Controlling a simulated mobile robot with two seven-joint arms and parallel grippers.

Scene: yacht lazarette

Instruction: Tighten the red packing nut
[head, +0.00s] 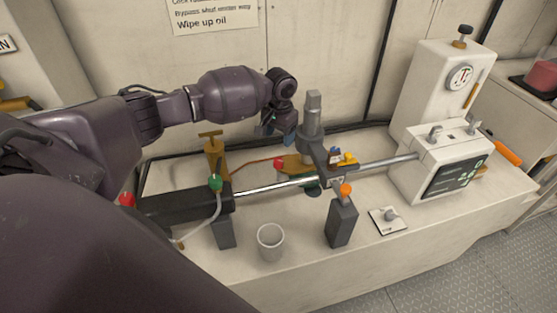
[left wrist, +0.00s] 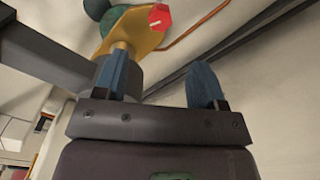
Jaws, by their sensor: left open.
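A small red nut (head: 279,163) sits at the left end of a yellow-brass fitting (head: 295,162) behind the steel rod. In the left wrist view the red hexagonal nut (left wrist: 158,16) shows with a white mark on its face, on the brass body (left wrist: 128,28) near the top edge. My left gripper (head: 280,132) is above and behind the fitting, beside the grey upright post. Its blue fingers (left wrist: 160,78) are apart with nothing between them, and the nut lies beyond the fingertips. My right gripper is out of view.
The grey upright post (head: 312,118) stands close right of my left gripper. The steel rod (head: 275,187) crosses in front. A white cup (head: 271,242), a grey block with an orange knob (head: 342,222) and a white gauge unit (head: 435,95) stand on the bench. A brown line (head: 250,163) runs left.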

